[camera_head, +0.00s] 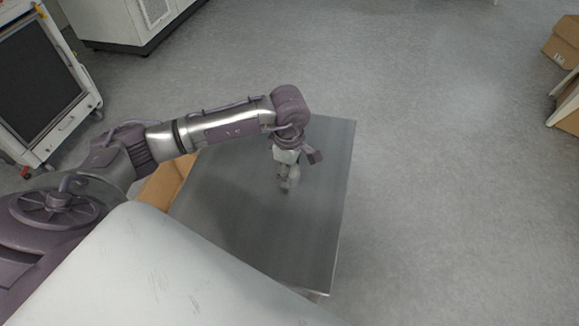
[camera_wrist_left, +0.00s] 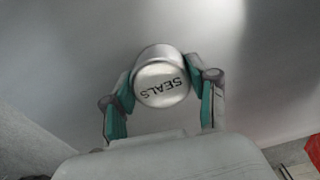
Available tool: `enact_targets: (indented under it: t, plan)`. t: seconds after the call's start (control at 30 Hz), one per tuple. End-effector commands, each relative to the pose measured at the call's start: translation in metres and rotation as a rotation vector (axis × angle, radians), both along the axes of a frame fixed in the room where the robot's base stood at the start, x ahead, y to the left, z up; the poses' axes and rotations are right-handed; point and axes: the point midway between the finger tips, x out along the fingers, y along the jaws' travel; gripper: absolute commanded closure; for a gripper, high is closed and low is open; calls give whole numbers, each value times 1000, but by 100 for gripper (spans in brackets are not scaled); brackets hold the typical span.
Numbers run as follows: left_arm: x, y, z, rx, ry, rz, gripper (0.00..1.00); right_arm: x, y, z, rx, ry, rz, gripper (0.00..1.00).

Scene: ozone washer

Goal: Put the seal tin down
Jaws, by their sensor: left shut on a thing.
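The seal tin (camera_wrist_left: 161,84) is a round silvery tin with "SEALS" on its lid, seen in the left wrist view. My left gripper (camera_head: 287,186) is shut on it, with one green-padded finger on each side. In the head view the gripper points down over the grey metal table (camera_head: 315,225). The tin is hard to make out there, hidden by the gripper. I cannot tell whether the tin touches the tabletop. My right gripper is not in view.
The tabletop around the gripper is bare. A cardboard box (camera_head: 163,182) shows by the table's left edge. A white cabinet with a dark front (camera_head: 40,85) stands at the far left. More cardboard boxes (camera_head: 564,42) are at the far right. The floor right of the table is clear.

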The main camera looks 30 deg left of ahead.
Motion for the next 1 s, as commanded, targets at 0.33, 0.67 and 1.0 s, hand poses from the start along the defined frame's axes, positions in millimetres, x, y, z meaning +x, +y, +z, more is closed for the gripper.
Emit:
enact_targets:
  t: [0.33, 0.67, 1.0]
  plan:
    - [1, 0, -3, 0, -2, 0, 38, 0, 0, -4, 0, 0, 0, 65]
    - [1, 0, -2, 0, -2, 0, 17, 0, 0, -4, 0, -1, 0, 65]
    - [2, 0, 20, 0, -6, -1, 17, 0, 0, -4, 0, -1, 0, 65]
